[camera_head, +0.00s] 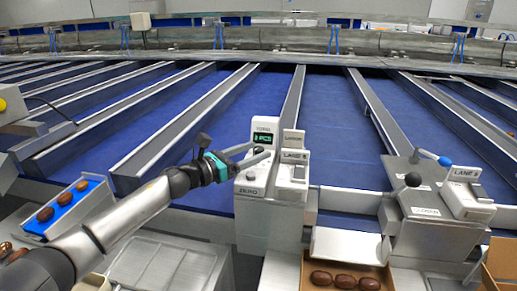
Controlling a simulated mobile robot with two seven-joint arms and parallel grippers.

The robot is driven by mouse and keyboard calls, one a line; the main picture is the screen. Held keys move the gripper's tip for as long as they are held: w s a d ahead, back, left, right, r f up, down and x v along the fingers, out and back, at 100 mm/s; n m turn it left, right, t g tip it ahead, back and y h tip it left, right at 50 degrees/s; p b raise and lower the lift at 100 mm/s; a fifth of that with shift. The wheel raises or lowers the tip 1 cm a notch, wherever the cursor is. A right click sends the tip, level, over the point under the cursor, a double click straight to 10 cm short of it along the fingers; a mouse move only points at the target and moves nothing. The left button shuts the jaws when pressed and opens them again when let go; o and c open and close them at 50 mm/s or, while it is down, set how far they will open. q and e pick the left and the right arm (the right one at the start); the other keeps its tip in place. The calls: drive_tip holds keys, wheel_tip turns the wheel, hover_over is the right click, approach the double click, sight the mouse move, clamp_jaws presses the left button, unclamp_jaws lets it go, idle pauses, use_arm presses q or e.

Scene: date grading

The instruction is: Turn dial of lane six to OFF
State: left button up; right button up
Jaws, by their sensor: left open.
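A light grey lane control box (293,170) stands at the centre, with a label that seems to read LANE 6. Any dial on it is too small to make out, and its setting cannot be read. Beside it on the left is a grey counter unit (258,188) with a small green display reading in PCS. My left gripper (262,154), with a teal band, reaches in from the left. It is open and empty, its fingertips in front of the counter unit just left of the lane box. Whether it touches the unit cannot be told. My right gripper is out of view.
Another lane box (466,194) stands at the right, beside a blue-knobbed lever (444,161) and a black-knobbed lever (413,180). A cardboard box (344,266) below the centre holds several dates. A blue tray (72,208) with dates is at left. Blue lanes with metal dividers run behind.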

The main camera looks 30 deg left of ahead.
use_arm(q)
drive_tip(key=shift+x, duration=0.95)
clamp_jaws()
